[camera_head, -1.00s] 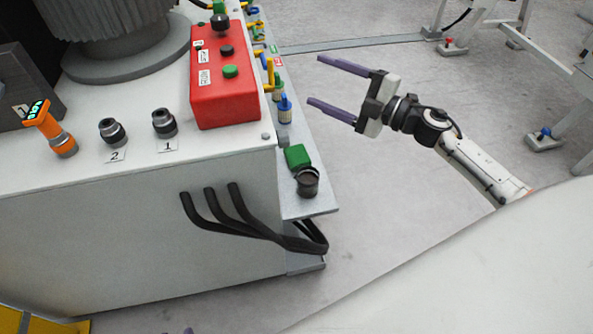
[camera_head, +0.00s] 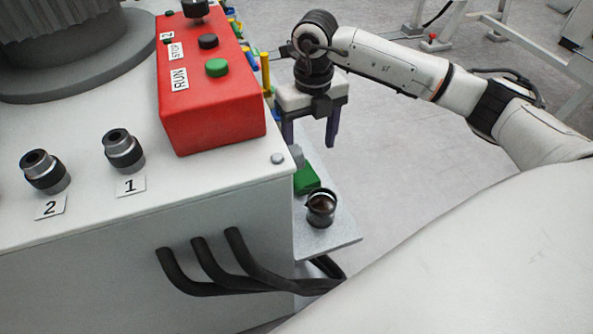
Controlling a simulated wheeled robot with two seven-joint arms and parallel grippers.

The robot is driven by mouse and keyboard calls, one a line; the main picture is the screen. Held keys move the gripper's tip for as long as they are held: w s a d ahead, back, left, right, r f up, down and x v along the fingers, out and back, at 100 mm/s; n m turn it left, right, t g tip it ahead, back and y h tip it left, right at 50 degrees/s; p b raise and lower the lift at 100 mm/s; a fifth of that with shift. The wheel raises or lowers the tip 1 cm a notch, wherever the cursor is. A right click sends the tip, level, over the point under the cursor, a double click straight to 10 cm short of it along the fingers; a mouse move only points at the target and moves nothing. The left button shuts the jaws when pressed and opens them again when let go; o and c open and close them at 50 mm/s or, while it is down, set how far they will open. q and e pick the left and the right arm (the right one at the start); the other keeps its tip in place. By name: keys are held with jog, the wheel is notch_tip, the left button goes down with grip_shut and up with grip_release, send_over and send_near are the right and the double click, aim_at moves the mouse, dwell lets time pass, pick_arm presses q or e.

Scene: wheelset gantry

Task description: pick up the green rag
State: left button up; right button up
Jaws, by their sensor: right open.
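My right gripper (camera_head: 308,143) points down above and slightly behind the rag. Its two dark fingers are apart with nothing seen between them. I cannot tell the exact height of the fingertips over the rag. My left gripper is not in view.
A red control box (camera_head: 212,100) is to the left on the machine top. Black cables (camera_head: 215,272) loop below. Open floor (camera_head: 400,135) lies to the right.

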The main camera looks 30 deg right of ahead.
jog(key=b, duration=0.1)
send_over(306, 176)
jog(key=f, duration=0.4)
jog(key=shift+s+d+f, duration=0.2)
jog(key=shift+d+f, duration=0.05)
jog(key=shift+d, duration=0.1)
jog(key=f, duration=0.1)
jog(key=f+b, duration=0.1)
jog(key=f, duration=0.1)
jog(key=f+b, duration=0.1)
jog(key=f, duration=0.1)
jog(key=shift+w+a+f, duration=0.1)
jog(key=shift+w+a, duration=0.05)
jog(key=shift+a, duration=0.15)
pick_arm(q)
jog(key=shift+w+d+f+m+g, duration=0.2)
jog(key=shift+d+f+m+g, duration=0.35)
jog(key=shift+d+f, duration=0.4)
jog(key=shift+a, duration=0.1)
